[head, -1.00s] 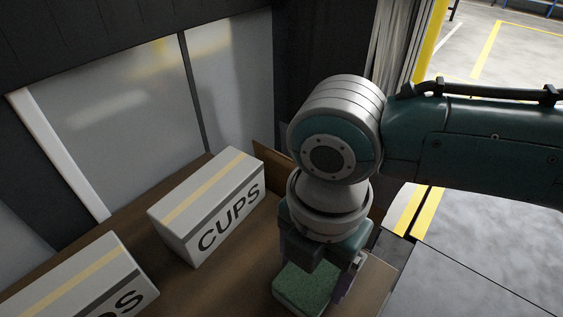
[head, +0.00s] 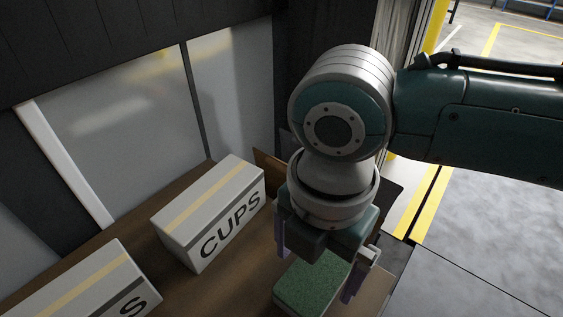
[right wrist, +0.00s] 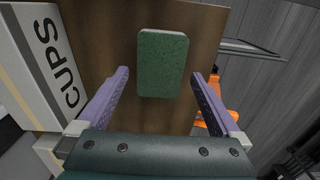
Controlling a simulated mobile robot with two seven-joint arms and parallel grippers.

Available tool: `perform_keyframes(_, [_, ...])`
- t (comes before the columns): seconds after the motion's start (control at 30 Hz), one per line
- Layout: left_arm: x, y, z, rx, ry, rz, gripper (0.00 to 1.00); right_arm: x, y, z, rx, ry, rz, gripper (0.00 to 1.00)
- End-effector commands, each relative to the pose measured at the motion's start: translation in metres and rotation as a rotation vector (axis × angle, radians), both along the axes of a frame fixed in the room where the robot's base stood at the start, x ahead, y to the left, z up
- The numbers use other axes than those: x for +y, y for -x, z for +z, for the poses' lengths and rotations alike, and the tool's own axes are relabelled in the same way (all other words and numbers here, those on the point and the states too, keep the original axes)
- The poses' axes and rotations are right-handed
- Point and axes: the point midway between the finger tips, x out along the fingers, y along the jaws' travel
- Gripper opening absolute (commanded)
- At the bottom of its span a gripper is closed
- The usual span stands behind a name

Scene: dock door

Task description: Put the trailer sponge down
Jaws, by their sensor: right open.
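The trailer sponge (head: 309,284) is a green block with a paler edge. It lies flat on the brown trailer floor (head: 196,290), to the right of a box marked CUPS. My right gripper (head: 318,277) is above it with its purple fingers spread. In the right wrist view the sponge (right wrist: 163,63) lies beyond the open fingers (right wrist: 161,73), with a gap on each side and nothing held. In the head view the gripper body hides part of the sponge. My left gripper is not in view.
A white CUPS box (head: 208,215) stands left of the sponge, and a second similar box (head: 85,285) is at the lower left. The trailer wall (head: 120,115) is behind them. Grey dock floor (head: 490,230) with yellow lines lies to the right. An orange object (right wrist: 222,92) shows in the right wrist view.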

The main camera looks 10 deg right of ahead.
Motion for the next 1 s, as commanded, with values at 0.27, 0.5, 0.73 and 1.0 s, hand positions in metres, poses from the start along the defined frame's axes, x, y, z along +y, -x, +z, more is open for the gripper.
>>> perform_keyframes(0.27, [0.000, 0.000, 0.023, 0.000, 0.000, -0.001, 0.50, 0.001, -0.001, 0.065, -0.002, -0.002, 0.001, 1.00])
perform_keyframes(0.5, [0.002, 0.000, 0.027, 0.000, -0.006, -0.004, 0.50, 0.000, 0.000, 0.087, 0.000, -0.001, -0.001, 1.00])
perform_keyframes(0.73, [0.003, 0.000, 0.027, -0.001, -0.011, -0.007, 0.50, 0.016, 0.012, 0.083, -0.001, -0.060, -0.069, 1.00])
perform_keyframes(1.0, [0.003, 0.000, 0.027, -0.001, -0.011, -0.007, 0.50, 0.052, 0.057, 0.084, 0.002, -0.371, -0.795, 1.00])
